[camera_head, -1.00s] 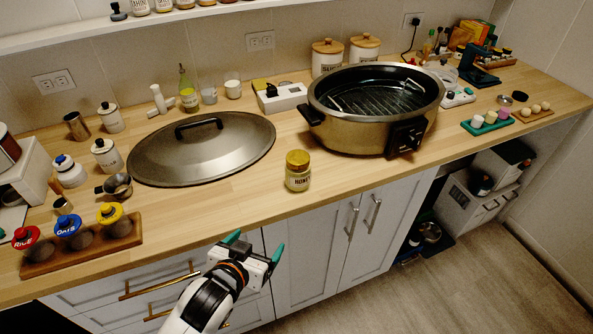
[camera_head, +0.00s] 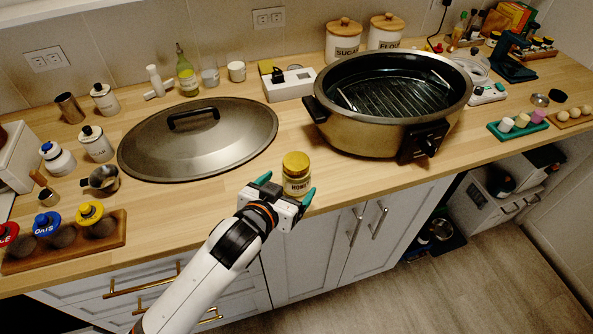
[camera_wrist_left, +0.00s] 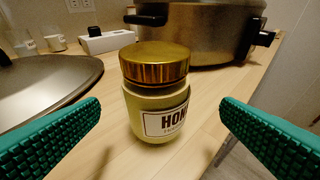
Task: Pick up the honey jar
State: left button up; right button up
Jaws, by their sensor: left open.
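The honey jar (camera_head: 296,172) stands upright near the front edge of the wooden counter, with a gold lid and a label that reads HONEY in part. It also shows in the left wrist view (camera_wrist_left: 157,95), centred between the fingers. My left gripper (camera_head: 287,190) is open just in front of the jar, its green fingertips pointing toward it. In the left wrist view the open left gripper (camera_wrist_left: 160,135) has one finger to each side, with a gap between each finger and the jar. My right gripper is not in view.
A large pan lid (camera_head: 198,140) lies on the counter left of the jar. A big electric cooker (camera_head: 388,105) stands behind and to the right of it. A spice rack (camera_head: 62,247) with several jars sits at the front left. The counter around the jar is clear.

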aim_at(289, 182)
pick_arm(q)
jog(key=shift+w+d+f, duration=0.2)
jog(key=shift+w, duration=0.2)
jog(key=shift+w+d+f, duration=0.2)
jog(key=shift+w+f, duration=0.05)
jog(key=shift+w, duration=0.3)
jog(key=p+x, duration=0.1)
jog(key=x, duration=0.2)
jog(key=shift+w+a+f, duration=0.15)
jog(key=shift+w+d+f, duration=0.2)
jog(key=shift+w, duration=0.15)
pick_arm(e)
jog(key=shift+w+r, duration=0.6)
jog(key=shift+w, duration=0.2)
pick_arm(q)
jog(key=shift+s, duration=0.1)
jog(key=shift+c, duration=0.9)
jog(key=c, duration=1.2)
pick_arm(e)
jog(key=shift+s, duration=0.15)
